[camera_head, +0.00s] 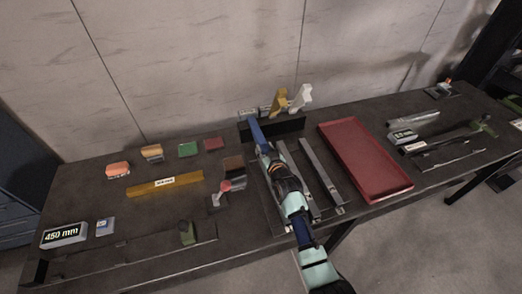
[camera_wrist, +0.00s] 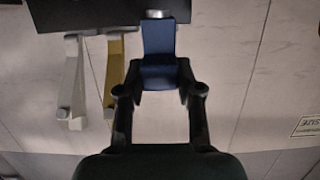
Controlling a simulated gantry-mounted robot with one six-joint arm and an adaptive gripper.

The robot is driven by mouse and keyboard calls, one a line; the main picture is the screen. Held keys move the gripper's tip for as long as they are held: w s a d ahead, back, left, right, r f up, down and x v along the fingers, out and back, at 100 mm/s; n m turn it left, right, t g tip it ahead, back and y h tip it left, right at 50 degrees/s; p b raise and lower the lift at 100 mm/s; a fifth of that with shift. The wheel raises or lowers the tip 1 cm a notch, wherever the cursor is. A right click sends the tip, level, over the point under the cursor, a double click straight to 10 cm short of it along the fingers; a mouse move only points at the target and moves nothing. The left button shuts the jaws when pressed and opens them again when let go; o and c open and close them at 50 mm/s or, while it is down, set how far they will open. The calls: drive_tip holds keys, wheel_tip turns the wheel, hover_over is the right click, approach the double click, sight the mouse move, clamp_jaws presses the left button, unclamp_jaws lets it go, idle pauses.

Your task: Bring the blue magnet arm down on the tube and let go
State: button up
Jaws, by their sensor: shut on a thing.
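The blue magnet arm (camera_head: 256,130) stands at the dark block at the back of the bench, left of a yellow arm (camera_head: 279,101) and a white arm (camera_head: 301,97). My gripper (camera_head: 265,150) is shut on the blue arm in front of that block. In the wrist view, the fingertips (camera_wrist: 159,88) close on both sides of the blue arm (camera_wrist: 159,52), and a silver piece (camera_wrist: 158,14) shows at its far end. The yellow arm (camera_wrist: 114,68) and white arm (camera_wrist: 72,85) are to its left there. I cannot make out the tube under my arm.
Metal rails (camera_head: 322,173) lie right of my arm, beside a red tray (camera_head: 402,188). Metal parts (camera_head: 412,124) lie at the right. Coloured blocks (camera_head: 188,149), a yellow bar (camera_head: 165,184) and a 450 mm display (camera_head: 64,235) are at the left. A wall stands behind.

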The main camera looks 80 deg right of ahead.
drive_tip(key=shift+f, duration=0.15)
drive_tip(key=o, duration=1)
drive_tip(key=v, duration=1.2)
